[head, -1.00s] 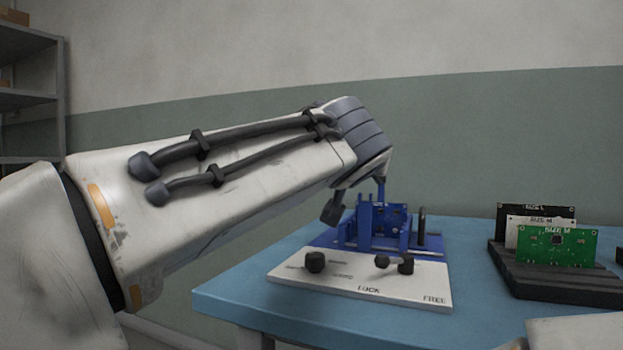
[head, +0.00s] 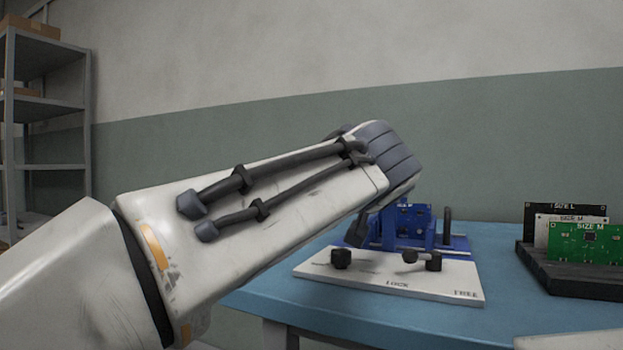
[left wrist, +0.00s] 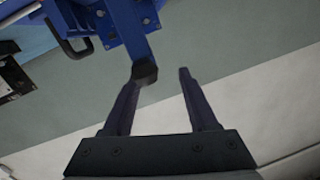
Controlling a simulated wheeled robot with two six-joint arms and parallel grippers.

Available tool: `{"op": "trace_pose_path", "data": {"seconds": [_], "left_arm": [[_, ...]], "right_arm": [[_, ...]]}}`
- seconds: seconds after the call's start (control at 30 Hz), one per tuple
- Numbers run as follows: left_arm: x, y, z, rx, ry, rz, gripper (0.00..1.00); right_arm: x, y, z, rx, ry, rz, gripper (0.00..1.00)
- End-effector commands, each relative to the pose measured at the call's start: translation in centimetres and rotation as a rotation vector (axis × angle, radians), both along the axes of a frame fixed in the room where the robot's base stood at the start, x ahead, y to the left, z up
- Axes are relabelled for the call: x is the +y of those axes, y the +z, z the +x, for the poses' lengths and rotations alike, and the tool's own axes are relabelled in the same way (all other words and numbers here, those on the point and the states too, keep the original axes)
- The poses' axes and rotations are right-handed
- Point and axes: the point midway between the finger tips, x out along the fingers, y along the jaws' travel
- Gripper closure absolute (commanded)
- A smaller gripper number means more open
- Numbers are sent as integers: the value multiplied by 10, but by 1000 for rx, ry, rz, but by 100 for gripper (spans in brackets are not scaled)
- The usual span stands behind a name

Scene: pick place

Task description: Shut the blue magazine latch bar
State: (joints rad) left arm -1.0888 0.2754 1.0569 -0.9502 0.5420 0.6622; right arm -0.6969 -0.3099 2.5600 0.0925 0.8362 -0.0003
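The blue magazine fixture (head: 418,222) stands on the blue table behind a white LOCK/FREE plate (head: 385,278). In the left wrist view, a blue bar with a dark end knob, seemingly the latch bar (left wrist: 129,28), reaches down from the fixture (left wrist: 100,18). My left gripper (left wrist: 157,80) is open. The knob overlaps its left fingertip, and I cannot tell whether they touch. The right finger is clear of the bar. In the head view my left arm covers the fixture's upper left, and the bar is hidden there. My right gripper is not in view.
A dark rack (head: 570,270) with upright circuit boards, including a green one (head: 583,243), stands to the right of the fixture. Black knobs (head: 340,258) sit on the white plate. Metal shelves (head: 45,110) stand at left.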

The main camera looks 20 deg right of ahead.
Motion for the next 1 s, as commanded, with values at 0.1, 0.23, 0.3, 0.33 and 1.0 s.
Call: {"op": "trace_pose_path", "data": {"seconds": [0.1, 0.23, 0.3, 0.33, 1.0], "left_arm": [[-1, 1, -1, 0, -3, -2, 41], [1, 1, -4, -1, -5, -3, 41], [5, 2, -10, -2, -5, -3, 41], [8, 2, -13, -3, -4, -3, 41], [64, 10, -84, -1, -1, -2, 41]], "right_arm": [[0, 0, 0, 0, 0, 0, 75], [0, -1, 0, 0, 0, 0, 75], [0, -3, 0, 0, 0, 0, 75], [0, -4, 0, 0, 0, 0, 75], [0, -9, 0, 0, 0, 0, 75]]}}
